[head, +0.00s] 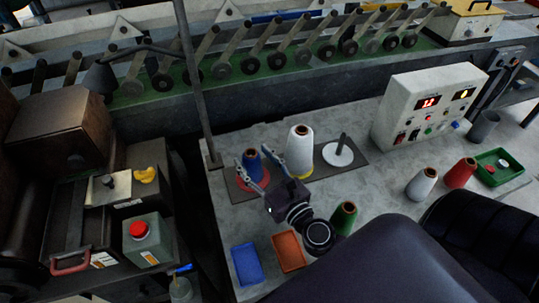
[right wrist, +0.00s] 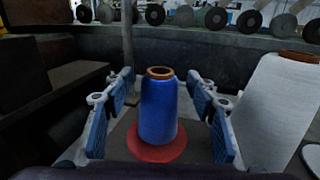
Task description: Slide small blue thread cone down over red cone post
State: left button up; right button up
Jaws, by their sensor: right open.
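The small blue thread cone (head: 253,167) stands upright on the red disc (head: 262,182) of the red cone post, at the left of a dark plate. In the right wrist view the blue cone (right wrist: 158,112) sits centrally over the red disc (right wrist: 158,152), its brown top rim showing. The post itself is hidden by the cone. My right gripper (head: 259,159) is open, with one blue-padded finger on each side of the cone. In the right wrist view, gaps show between the cone and both fingers of the gripper (right wrist: 161,86). My left gripper is not in view.
A large white cone (head: 300,147) on a yellow base stands close right of the blue cone. Beyond it is a white disc with a bare black post (head: 342,143). A green cone (head: 344,217), orange tray (head: 289,251) and blue tray (head: 247,264) lie nearer. A pole (head: 195,85) rises behind.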

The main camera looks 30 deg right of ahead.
jog(key=s, duration=1)
jog(key=shift+r, duration=0.1)
